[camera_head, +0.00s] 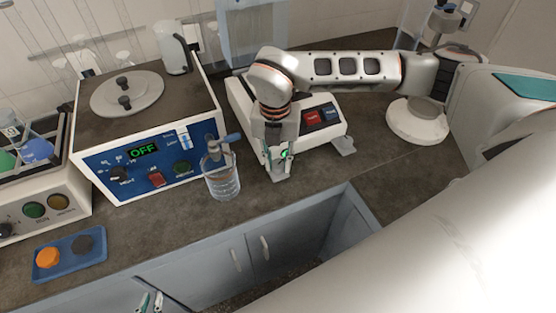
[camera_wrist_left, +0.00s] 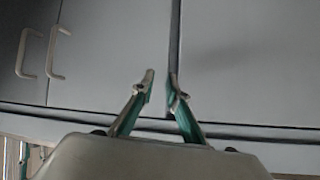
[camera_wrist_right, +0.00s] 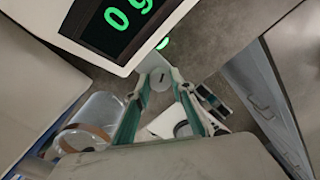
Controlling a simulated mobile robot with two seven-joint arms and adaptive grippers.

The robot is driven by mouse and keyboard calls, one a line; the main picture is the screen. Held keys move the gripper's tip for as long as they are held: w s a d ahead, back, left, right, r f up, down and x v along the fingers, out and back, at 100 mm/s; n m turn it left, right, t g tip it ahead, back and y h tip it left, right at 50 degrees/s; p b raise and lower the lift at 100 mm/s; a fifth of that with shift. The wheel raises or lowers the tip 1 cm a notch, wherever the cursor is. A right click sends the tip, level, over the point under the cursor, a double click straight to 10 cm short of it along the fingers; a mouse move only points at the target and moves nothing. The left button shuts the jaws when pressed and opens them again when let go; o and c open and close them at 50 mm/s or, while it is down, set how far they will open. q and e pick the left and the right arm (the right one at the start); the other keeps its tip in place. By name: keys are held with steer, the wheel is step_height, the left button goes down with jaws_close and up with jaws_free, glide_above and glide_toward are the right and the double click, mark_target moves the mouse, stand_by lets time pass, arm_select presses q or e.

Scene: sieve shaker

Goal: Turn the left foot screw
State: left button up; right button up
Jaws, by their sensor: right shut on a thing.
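The white shaker base (camera_head: 325,132) with red and blue buttons stands on the bench in the head view. My right gripper (camera_head: 279,163) is down at its front left corner. The display is cut off. My left gripper (camera_head: 150,302) is low in front of the cabinets, its fingers (camera_wrist_left: 161,78) apart and empty in the left wrist view.
A glass beaker (camera_head: 221,184) stands just left of my right gripper. A blue-panelled machine (camera_head: 150,160) reading OFF is further left. A blue tray (camera_head: 70,256) holds an orange and a dark knob. Bare bench lies right of the shaker; grey cabinets are below.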

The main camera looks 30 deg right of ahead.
mark_target(277, 164)
steer(key=o, duration=1.1)
step_height(277, 164, up, 12)
steer(key=shift+a, duration=0.15)
stand_by(0.3)
